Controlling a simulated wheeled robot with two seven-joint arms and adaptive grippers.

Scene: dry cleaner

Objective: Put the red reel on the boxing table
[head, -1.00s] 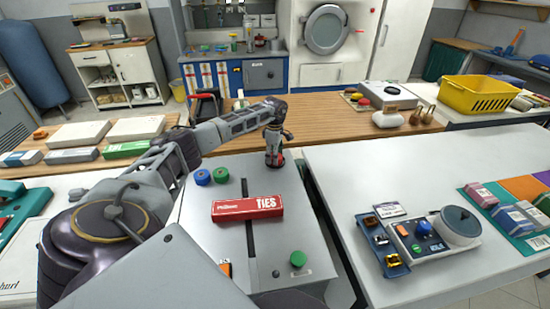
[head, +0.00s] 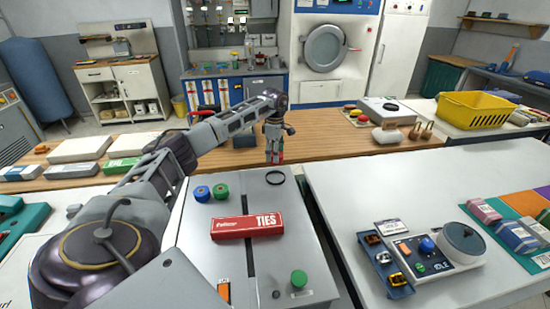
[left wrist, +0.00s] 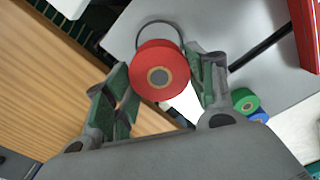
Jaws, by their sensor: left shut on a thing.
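The red reel (left wrist: 160,71) sits between the green-padded fingers of my left gripper in the left wrist view. In the head view my left gripper (head: 274,150) points down, shut on the red reel (head: 275,158), which is small and partly hidden. It is held up near the far end of the grey cabinet top (head: 200,235), by the wooden table's front edge. A long wooden-topped table (head: 330,150) runs behind the cabinet; no label shows whether it is the boxing table. My right gripper is not in view.
A dark ring (head: 275,177) lies on the cabinet's far end. Blue (head: 202,193) and green (head: 221,191) reels, a red TIES box (head: 246,227) and a green knob (head: 299,279) are nearer. White boxes (head: 80,149) occupy the wooden table's left; its middle has bare room.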

